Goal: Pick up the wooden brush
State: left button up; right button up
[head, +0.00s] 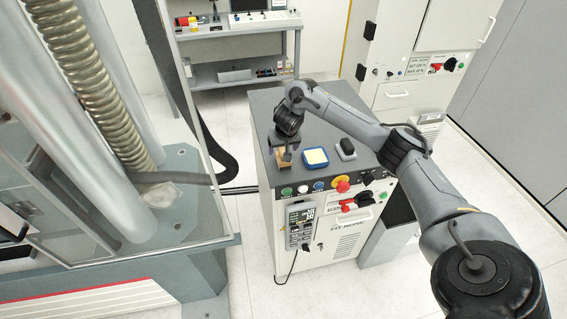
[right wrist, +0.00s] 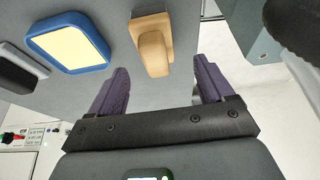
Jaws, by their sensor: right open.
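The wooden brush (right wrist: 151,45) is a tan block lying on the grey cabinet top, seen in the right wrist view ahead of the fingers. In the head view the brush (head: 283,160) shows at the left front of the cabinet top, partly hidden by my gripper. My right gripper (right wrist: 160,88) has its two purple fingers apart, with nothing between them. In the head view the right gripper (head: 284,150) is above and close to the brush. I cannot tell the exact height gap. My left gripper is not in view.
A blue tray with a yellow pad (head: 316,158) lies right of the brush on the cabinet top (head: 340,95). A dark block (head: 346,148) lies further right. A red knob (head: 342,185) sits on the front panel. The testing machine (head: 110,120) stands at the left.

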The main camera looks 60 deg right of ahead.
jog(key=shift+s+x, duration=0.15)
jog(key=shift+x, duration=1.05)
jog(key=shift+s+x, duration=0.2)
jog(key=shift+x, duration=0.95)
jog(key=shift+w+d+f, duration=0.15)
jog(key=shift+w+f, duration=0.05)
jog(key=shift+f, duration=0.45)
jog(key=c, duration=1.1)
jog(key=shift+r, duration=0.2)
